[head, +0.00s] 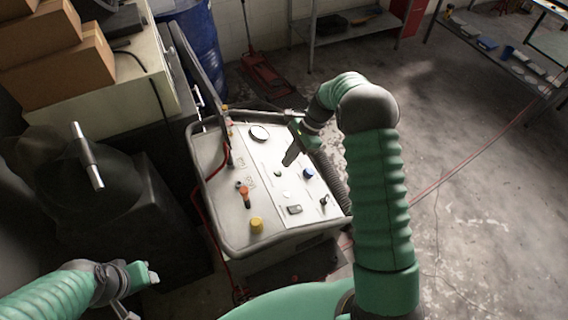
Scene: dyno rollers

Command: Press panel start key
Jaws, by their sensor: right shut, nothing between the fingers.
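The control panel (222,184) is a pale sloped face with a grey rim, in the middle of the head view. I cannot read which is labelled start. My left gripper (137,291) is at the lower left, fingers apart, away from the panel.
The panel also has a round gauge (259,132), an orange-red lever (244,192) and a yellow knob (256,225). Cardboard boxes (55,58) and a dark machine stand at left. A blue barrel (192,40) is behind. The concrete floor (470,190) at right is mostly open.

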